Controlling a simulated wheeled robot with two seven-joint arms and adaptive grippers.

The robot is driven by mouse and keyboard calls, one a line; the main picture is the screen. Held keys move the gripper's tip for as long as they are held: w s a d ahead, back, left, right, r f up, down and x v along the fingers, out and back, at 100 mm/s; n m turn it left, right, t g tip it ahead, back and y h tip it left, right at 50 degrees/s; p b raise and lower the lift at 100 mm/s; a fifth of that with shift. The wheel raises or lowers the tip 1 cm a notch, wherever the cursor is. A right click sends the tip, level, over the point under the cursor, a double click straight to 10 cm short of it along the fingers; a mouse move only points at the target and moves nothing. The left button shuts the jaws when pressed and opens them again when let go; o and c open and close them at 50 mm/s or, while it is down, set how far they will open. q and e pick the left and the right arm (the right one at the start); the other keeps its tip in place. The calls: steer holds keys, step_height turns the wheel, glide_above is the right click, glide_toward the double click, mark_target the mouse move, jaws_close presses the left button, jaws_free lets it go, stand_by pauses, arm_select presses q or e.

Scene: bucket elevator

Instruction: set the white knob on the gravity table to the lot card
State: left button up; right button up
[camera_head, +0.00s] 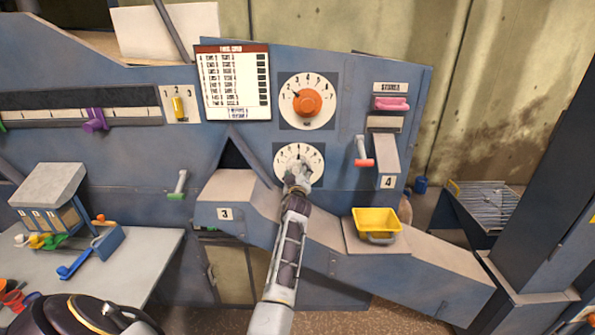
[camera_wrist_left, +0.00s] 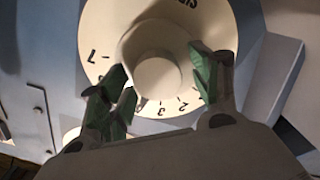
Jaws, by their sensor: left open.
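The white knob (camera_wrist_left: 160,62) sits at the centre of a white numbered dial (camera_head: 286,154), below the dial with the orange knob (camera_head: 307,102). My left gripper (camera_head: 298,172) is in front of the lower dial and hides most of the white knob in the head view. In the left wrist view its green-padded fingers (camera_wrist_left: 160,80) are open, one on each side of the knob; I cannot tell whether they touch it. The knob's pointer is not clear. The lot card (camera_head: 230,80), a white sheet with a red header, hangs left of the dials; its text is too small to read.
A yellow bin (camera_head: 376,224) stands on the ledge at right. A red-tipped lever (camera_head: 363,152) and a green-tipped lever (camera_head: 178,186) stick out of the blue panel. A purple slider (camera_head: 94,120) is at left. A grey table (camera_head: 145,250) holds small coloured parts.

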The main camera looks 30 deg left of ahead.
arm_select(q)
steer(key=shift+d+r, duration=0.1)
steer(key=shift+c, duration=0.2)
steer(key=c, duration=1)
steer(key=shift+m, duration=0.3)
steer(key=shift+m+b, duration=0.45)
steer(key=shift+m, duration=0.15)
steer(key=shift+m+b, duration=0.3)
steer(key=shift+m, duration=1.3)
